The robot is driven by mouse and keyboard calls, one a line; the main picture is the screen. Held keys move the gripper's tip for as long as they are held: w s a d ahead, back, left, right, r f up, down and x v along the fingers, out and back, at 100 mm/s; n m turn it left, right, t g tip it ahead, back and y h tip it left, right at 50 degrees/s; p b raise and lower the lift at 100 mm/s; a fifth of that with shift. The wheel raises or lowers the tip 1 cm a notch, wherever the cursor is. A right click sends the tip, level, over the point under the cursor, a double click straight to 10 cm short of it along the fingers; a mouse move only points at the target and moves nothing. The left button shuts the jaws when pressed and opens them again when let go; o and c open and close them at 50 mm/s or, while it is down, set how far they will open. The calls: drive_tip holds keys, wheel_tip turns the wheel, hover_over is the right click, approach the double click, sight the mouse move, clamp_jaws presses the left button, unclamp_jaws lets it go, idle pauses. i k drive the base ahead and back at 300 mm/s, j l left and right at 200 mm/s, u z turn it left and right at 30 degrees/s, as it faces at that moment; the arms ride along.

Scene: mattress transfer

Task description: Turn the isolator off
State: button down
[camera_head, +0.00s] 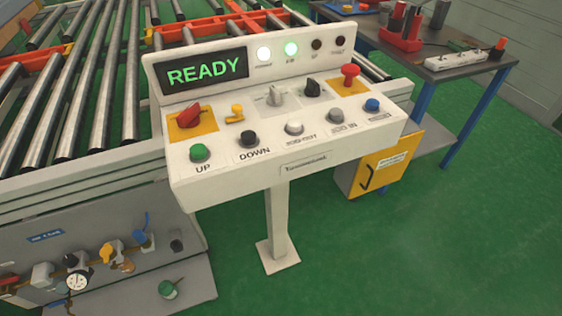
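A white control console (240,175) stands on a pedestal in the middle of the head view. A red rotary handle (189,115) on a yellow plate (206,126), which looks like the isolator, sits at the left of its sloped panel. The handle points up to the right; its position marks are too small to read. The display (205,74) shows READY in green. My gripper is not in view.
The panel also has a yellow switch (235,113), grey (276,95) and black (313,88) knobs, a red mushroom button (350,75) and a row of push buttons. A roller conveyor (80,100) stands behind left, a workbench (455,68) behind right. Green floor (400,260) is clear at front right.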

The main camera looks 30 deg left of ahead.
sight(189, 118)
drive_tip(key=j+u, duration=0.1)
drive_tip(key=u, duration=0.3)
drive_tip(key=j+u, duration=0.15)
drive_tip(key=u, duration=0.2)
drive_tip(key=j+u, duration=0.1)
drive_tip(key=u, duration=0.3)
